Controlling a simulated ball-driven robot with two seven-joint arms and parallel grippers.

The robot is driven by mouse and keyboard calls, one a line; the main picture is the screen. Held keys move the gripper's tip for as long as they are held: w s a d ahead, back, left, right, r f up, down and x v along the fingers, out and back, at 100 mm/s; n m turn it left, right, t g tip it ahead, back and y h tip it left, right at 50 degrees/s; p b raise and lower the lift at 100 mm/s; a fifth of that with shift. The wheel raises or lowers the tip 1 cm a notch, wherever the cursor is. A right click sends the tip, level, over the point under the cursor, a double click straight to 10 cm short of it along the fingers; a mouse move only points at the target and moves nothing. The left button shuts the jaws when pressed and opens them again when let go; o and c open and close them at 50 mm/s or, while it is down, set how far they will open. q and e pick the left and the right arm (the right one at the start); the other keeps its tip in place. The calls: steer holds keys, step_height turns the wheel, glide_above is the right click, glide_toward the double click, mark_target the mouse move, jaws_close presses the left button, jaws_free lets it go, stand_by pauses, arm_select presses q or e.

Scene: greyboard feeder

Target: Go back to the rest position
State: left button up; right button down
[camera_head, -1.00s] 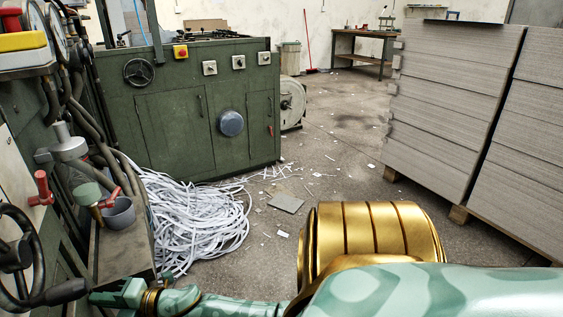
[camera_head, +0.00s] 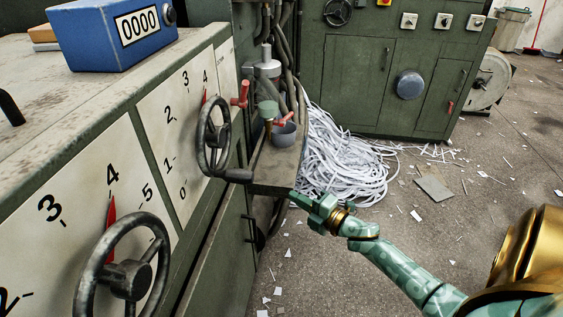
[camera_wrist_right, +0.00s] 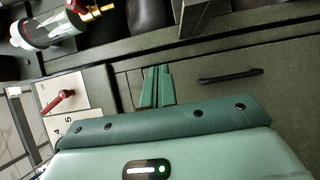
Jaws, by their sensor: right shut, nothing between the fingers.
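My right gripper (camera_head: 306,201) is at the end of the mint-green arm that comes in from the lower right in the head view. It is shut and empty, over open space just beyond the feeder's side shelf (camera_head: 268,176). In the right wrist view its closed green fingers (camera_wrist_right: 157,86) lie against a dark green cabinet front with a black handle (camera_wrist_right: 230,76). No held object shows. My left gripper is not in view.
The machine with scale panels has handwheels (camera_head: 130,278) and a blue counter (camera_head: 118,35) on top. Paper strips (camera_head: 345,160) lie beside the green cabinet (camera_head: 385,75). The floor at lower middle holds only scraps.

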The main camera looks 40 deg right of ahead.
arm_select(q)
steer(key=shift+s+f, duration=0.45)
arm_select(e)
steer(key=shift+s+d+f, duration=0.1)
steer(key=shift+s+d, duration=0.3)
steer(key=shift+s, duration=0.1)
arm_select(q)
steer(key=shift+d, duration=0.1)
